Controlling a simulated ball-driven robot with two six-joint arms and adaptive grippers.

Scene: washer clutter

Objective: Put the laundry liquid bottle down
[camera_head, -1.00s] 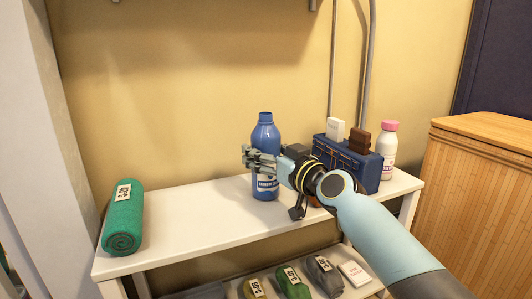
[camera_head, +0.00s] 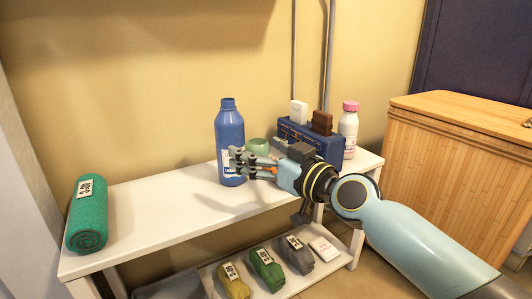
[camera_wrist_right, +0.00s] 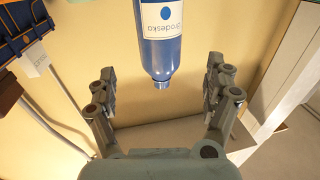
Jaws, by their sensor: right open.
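The blue laundry liquid bottle (camera_head: 229,130) stands upright on the white bench in the head view. My right gripper (camera_head: 238,162) is beside its lower right part, with its fingertips overlapping the bottle's right edge in this view. In the right wrist view the bottle (camera_wrist_right: 160,55) lies ahead, with its narrow end pointing down the picture. The fingers of my right gripper (camera_wrist_right: 163,90) are spread wide on either side, with clear gaps to the bottle. The gripper is open and empty. My left gripper is not in view.
The white bench (camera_head: 150,215) is clear between the bottle and a rolled green towel (camera_head: 87,215). A greenish round object (camera_head: 258,146) sits behind my gripper. A blue box (camera_head: 300,135) and a pink-capped white bottle (camera_head: 348,130) stand right. Several rolled cloths lie on the lower shelf.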

